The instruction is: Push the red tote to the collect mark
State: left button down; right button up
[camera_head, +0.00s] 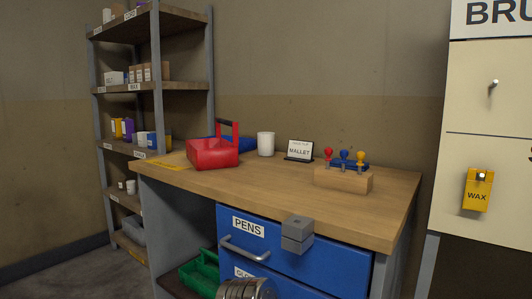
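The red tote (211,153) stands upright on the wooden workbench, toward its left end. It is an open box with a raised dark handle. A yellow outline (169,162), apparently the collect mark, lies on the bench top at the left, beside the tote. Only part of the outline shows; any lettering on it is unreadable. A ribbed metal cylinder (246,289) at the bottom edge may be part of my arm. I see no gripper fingers that I can identify, and nothing is seen touching the tote.
A blue object (220,140) sits behind the tote. A white cup (266,144), a MALLET card (299,150) and a wooden stamp holder (343,180) stand to the right. A grey block (298,235) sticks out at the bench front. The front bench top is clear.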

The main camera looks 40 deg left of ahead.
aim_at(217, 153)
jog(key=j+z, duration=0.1)
jog(key=j, duration=0.35)
jog(key=k+j+z, duration=0.1)
jog(key=j, duration=0.35)
jog(key=k+j+z, duration=0.1)
jog(key=j, duration=0.4)
jog(key=k+j+z, duration=0.1)
jog(key=j, duration=0.3)
jog(key=k+j+z, duration=0.1)
jog(key=j, duration=0.35)
jog(key=k, duration=0.1)
